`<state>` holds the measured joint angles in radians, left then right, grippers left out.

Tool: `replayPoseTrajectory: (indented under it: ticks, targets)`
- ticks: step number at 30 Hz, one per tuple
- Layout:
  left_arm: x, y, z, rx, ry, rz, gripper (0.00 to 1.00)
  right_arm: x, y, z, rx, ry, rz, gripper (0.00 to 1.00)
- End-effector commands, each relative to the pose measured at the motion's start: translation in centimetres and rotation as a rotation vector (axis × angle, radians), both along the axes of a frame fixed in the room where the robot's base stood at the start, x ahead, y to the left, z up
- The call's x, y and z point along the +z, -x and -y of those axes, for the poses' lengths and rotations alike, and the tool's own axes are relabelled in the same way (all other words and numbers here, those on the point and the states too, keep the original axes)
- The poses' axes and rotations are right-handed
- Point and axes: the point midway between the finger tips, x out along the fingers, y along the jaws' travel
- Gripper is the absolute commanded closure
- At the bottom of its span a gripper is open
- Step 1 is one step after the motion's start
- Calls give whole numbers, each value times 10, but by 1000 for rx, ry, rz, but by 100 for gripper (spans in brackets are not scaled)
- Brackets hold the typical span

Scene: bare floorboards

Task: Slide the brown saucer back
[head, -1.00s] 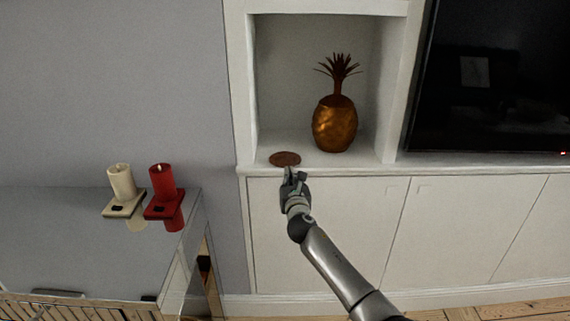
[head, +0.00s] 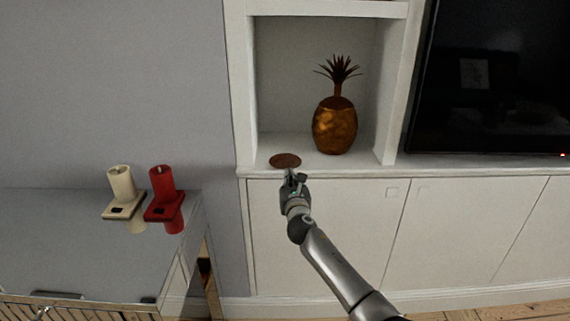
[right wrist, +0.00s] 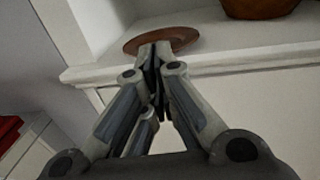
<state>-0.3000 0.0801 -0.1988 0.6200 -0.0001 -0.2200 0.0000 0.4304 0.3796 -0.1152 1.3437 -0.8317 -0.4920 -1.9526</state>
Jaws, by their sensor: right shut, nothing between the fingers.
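The brown saucer (head: 285,160) lies flat on the white shelf (head: 355,166), close to its front edge at the left of the alcove. It also shows in the right wrist view (right wrist: 180,38), just beyond my fingertips. My right gripper (head: 290,174) is shut and empty at the front edge of the shelf, right by the saucer's near rim. In the right wrist view the fingertips (right wrist: 152,52) overlap the near rim; I cannot tell whether they touch it. My left gripper does not show.
A golden pineapple ornament (head: 335,125) stands on the shelf right of the saucer. Bare shelf lies behind the saucer. The alcove's left wall is close by. A television (head: 490,80) is at the right.

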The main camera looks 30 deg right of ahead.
Motion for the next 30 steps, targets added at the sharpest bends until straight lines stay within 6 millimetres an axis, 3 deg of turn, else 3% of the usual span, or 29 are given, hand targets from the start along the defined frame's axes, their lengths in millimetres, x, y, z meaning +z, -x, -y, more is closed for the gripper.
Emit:
replayPoseTrajectory:
  ticks: [30]
  targets:
    - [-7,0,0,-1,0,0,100,-1,-13,6,0,-1,0,100]
